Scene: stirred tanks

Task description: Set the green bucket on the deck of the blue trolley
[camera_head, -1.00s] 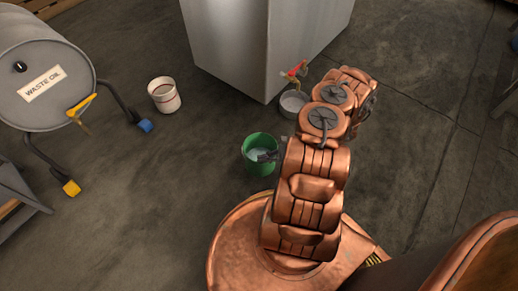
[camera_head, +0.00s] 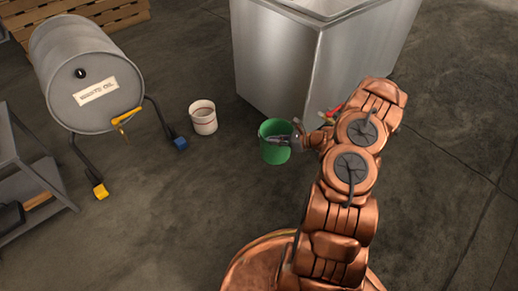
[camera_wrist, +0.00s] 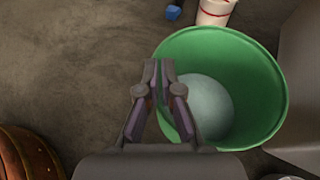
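The green bucket (camera_head: 270,152) is in front of the steel tank, upright or nearly so, and looks raised off the floor. In the wrist view the green bucket (camera_wrist: 262,62) has pale liquid inside. My gripper (camera_head: 296,139) is at the bucket's right side in the head view. In the wrist view the two fingers of my gripper (camera_wrist: 159,70) are close together on either side of the bucket's rim, pinching its wall. I see no blue trolley in the current views.
A steel tank (camera_head: 280,65) with a red tap (camera_head: 334,110) stands close behind the bucket. A white bucket (camera_head: 203,118) stands on the floor to the left. A waste oil drum (camera_head: 95,85) on a stand and a grey shelf (camera_head: 25,185) are farther left. The front-left floor is clear.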

